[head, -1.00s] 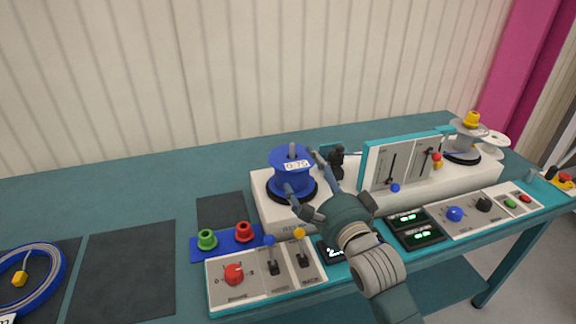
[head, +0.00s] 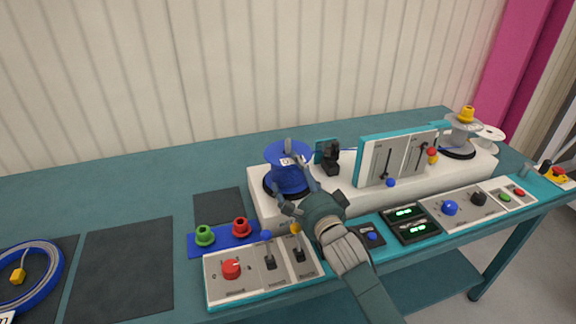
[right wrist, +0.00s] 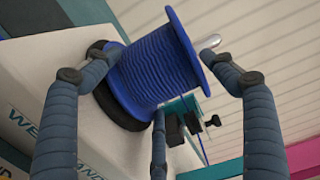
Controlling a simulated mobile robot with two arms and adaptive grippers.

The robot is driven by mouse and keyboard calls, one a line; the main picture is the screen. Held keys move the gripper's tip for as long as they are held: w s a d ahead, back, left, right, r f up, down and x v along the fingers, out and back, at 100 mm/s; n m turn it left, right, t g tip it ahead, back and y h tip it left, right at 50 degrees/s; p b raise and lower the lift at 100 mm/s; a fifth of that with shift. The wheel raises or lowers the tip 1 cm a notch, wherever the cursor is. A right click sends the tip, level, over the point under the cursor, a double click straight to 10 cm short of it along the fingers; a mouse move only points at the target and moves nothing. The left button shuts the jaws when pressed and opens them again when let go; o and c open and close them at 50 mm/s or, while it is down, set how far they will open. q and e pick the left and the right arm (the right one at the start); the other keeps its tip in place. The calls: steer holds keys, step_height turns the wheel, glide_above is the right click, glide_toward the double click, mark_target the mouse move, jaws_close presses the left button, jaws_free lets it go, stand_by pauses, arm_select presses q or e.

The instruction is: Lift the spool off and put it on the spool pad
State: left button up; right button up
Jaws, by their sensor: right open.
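The blue cable spool (head: 289,180) sits on a dark round base at the left end of the white machine (head: 265,214). In the right wrist view the spool (right wrist: 155,72) looks tilted by the camera angle, with a metal shaft end (right wrist: 209,42) at its outer flange. My right gripper (head: 287,168) is open, its fingers spread about the spool; contact cannot be told. Its fingers also show in the right wrist view (right wrist: 158,85). A small dark pad (head: 217,205) and a larger dark mat (head: 118,270) lie left of the machine; neither has a readable label. My left gripper is out of view.
Red and green knobs stand on a blue tray (head: 194,246) in front of the small pad. A control panel (head: 225,287) with levers is at the front. A blue cable coil (head: 52,279) lies far left. An upright panel (head: 372,172) rises right of the spool.

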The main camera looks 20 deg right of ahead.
steer(key=shift+c, duration=0.5)
steer(key=c, duration=1.3)
steer(key=shift+r, duration=0.3)
steer(key=shift+c, duration=0.8)
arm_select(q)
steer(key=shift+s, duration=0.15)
arm_select(e)
steer(key=shift+w+f, duration=0.1)
steer(key=shift+r, duration=0.3)
arm_select(q)
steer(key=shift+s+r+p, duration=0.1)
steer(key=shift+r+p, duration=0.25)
steer(key=shift+p, duration=0.05)
arm_select(e)
step_height(320, 180, up, 20)
steer(key=shift+f, duration=0.25)
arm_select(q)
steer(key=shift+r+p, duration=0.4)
